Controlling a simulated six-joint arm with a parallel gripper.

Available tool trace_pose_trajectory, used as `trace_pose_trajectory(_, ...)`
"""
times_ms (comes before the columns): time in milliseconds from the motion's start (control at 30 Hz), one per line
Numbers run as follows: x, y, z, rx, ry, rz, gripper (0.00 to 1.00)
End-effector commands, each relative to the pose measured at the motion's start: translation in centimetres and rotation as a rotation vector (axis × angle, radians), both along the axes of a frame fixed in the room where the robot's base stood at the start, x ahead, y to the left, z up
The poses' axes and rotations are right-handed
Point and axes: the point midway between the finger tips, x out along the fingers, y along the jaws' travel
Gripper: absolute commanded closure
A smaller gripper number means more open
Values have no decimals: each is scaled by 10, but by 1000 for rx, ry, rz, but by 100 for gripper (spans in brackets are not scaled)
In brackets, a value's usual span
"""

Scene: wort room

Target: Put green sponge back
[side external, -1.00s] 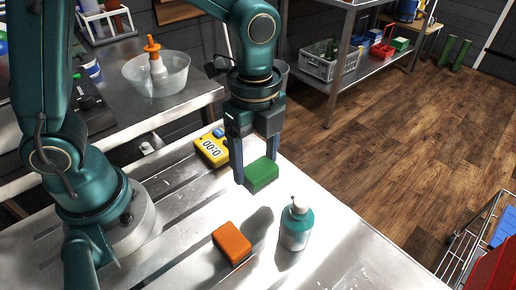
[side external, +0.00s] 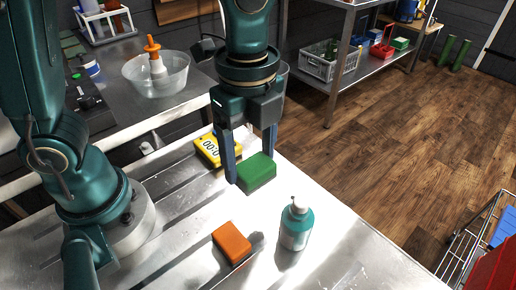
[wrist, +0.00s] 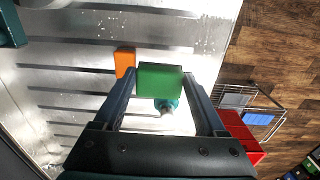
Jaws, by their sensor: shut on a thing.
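The green sponge (side external: 258,174) is a small block held above the bright metal worktop (side external: 335,255). My gripper (side external: 250,168) is shut on it, a finger at either side. In the wrist view the sponge (wrist: 160,80) sits between the two fingertips and partly covers the teal bottle behind it. In the side view the sponge is left of and behind the teal pump bottle (side external: 296,228), and behind the orange sponge (side external: 232,243). The exact height of the green sponge above the worktop is hard to tell.
A yellow timer (side external: 207,150) lies behind my gripper, partly hidden by a finger. A clear bowl (side external: 150,82) with an orange-topped bottle stands on the back bench. A wire cart (side external: 455,262) with a red bin (side external: 497,272) is at the right. The worktop's front right is clear.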

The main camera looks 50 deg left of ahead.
Motion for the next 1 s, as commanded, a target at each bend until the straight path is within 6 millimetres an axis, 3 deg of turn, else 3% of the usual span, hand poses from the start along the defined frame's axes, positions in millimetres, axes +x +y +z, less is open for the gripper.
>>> trace_pose_trajectory(167,-18,-15,5,1,1,-5,87)
trace_pose_trajectory(633,-63,-96,-52,3,2,-6,87)
trace_pose_trajectory(867,-70,-109,-63,2,1,1,87)
trace_pose_trajectory(1000,-71,-108,-83,5,4,2,87)
